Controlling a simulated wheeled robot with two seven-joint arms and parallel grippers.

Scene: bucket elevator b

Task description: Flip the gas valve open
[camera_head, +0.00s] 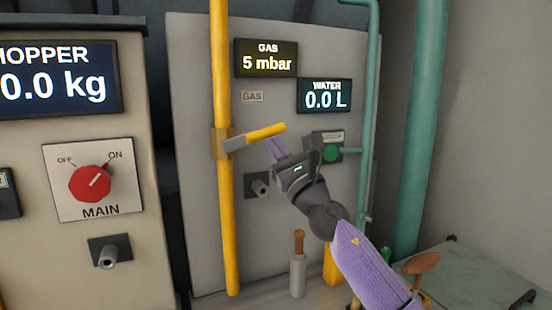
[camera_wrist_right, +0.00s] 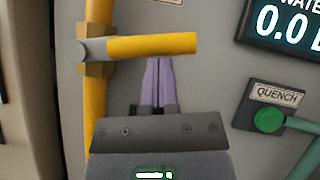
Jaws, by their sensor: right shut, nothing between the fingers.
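The gas valve's yellow lever (camera_head: 265,132) sticks out to the right from the valve body (camera_head: 221,143) on the yellow vertical gas pipe (camera_head: 224,200). It lies crosswise to the pipe, tilted slightly up in the head view. In the right wrist view the lever (camera_wrist_right: 152,45) runs nearly level across the top. My right gripper (camera_head: 275,147) is shut and empty, with its purple fingertips (camera_wrist_right: 158,62) just below the lever. I cannot tell whether they touch it. The gas display (camera_head: 266,60) reads 5 mbar. My left gripper is not in view.
A water display (camera_head: 325,96) reads 0.0 L, above a green quench button (camera_head: 331,153). A red main switch (camera_head: 90,183) is on the left cabinet. A teal pipe (camera_head: 368,100) runs down the panel's right side. A wooden-handled tool (camera_head: 298,265) stands below.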

